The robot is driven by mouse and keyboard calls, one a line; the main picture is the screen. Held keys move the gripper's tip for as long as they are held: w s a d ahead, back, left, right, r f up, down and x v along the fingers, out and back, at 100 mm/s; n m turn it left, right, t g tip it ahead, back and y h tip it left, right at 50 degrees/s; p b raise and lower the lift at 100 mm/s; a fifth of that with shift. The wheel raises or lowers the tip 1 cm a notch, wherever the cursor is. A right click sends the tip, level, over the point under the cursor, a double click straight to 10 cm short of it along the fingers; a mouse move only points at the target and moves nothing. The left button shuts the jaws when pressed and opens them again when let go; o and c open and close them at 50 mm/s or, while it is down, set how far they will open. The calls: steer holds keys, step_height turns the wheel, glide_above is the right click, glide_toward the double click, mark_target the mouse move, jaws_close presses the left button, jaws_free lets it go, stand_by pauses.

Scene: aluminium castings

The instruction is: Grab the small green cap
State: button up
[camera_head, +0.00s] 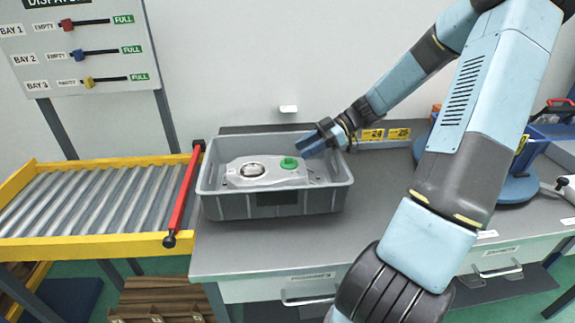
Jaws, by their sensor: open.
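The small green cap (289,163) sits on top of a silver aluminium casting (262,180), right of a round ringed opening in it. The casting lies in a grey open bin (262,207) on the workbench. My gripper (305,148) is over the bin's back right part, just right of the cap and close to it. Its blue fingers point down and left. Nothing shows between the fingers, and I cannot tell from this view whether they touch the cap.
A roller conveyor (90,200) with yellow rails is at the left, with a red bar (183,195) across its end beside the bin. A dispatch board (75,50) hangs behind. Yellow number labels (372,135) are at the bench's back. The grey bench top (375,220) right of the bin is clear.

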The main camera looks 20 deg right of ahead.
mark_target(296, 162)
steer(key=shift+x, duration=1.9)
steer(key=shift+s, duration=0.1)
jaws_close()
